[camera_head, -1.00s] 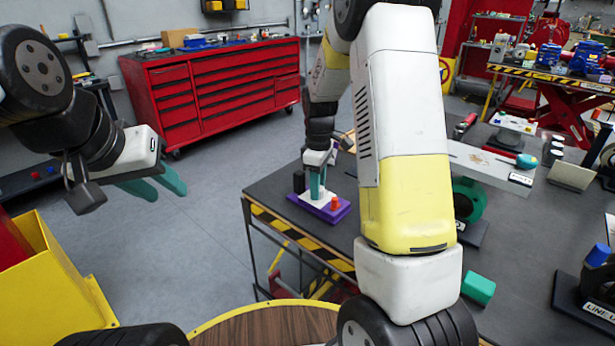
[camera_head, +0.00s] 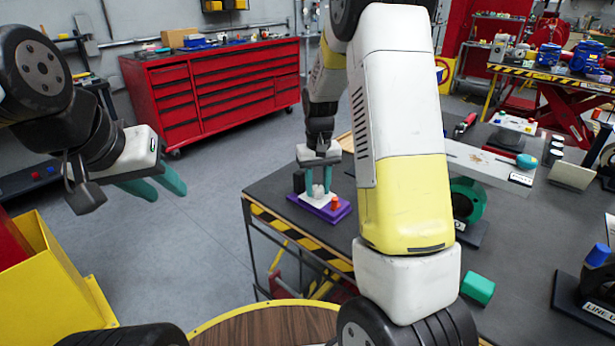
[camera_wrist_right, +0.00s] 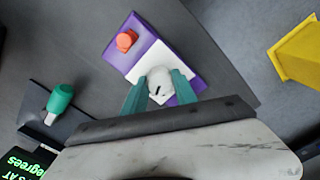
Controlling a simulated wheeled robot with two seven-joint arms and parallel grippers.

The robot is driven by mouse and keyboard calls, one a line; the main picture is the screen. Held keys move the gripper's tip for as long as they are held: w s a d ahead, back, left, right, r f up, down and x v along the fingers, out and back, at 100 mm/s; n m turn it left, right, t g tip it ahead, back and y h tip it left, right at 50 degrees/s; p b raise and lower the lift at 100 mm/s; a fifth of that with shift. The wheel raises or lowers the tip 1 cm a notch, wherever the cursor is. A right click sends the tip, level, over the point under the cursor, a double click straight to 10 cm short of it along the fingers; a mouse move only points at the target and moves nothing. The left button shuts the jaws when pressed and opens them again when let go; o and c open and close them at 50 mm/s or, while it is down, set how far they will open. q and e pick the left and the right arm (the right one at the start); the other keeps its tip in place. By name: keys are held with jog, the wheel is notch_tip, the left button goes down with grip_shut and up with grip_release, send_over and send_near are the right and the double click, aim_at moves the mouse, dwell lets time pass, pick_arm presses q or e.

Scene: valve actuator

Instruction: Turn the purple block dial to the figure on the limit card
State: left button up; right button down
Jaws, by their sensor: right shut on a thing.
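The purple block (camera_head: 330,209) stands near the left edge of the dark table, with a white plate on top and an orange knob (camera_head: 336,203) at one side. It also shows in the right wrist view (camera_wrist_right: 143,31). A round white dial (camera_wrist_right: 158,84) with a dark pointer mark sits on the white plate. My right gripper (camera_wrist_right: 158,92) points down over the block, with its teal fingers on either side of the dial, shut on it. My left gripper (camera_head: 160,186) hangs over the floor at the left, away from the table, its two teal fingers slightly apart. I cannot make out the limit card.
A green-handled part (camera_wrist_right: 60,99) and a dark display with green text (camera_wrist_right: 25,163) are near the block in the right wrist view. A teal cylinder (camera_head: 478,289) and a green ring-shaped part (camera_head: 468,200) are farther right on the table. A yellow bin (camera_head: 55,285) stands at left.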

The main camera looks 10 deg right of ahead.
aim_at(318, 188)
jog(key=m, duration=0.6)
jog(key=shift+m, duration=0.3)
dwell(0.5)
jog(key=c, duration=1)
grip_release()
notch_tip(318, 188, up, 7)
jog(key=shift+f, duration=0.1)
jog(key=shift+r, duration=0.5)
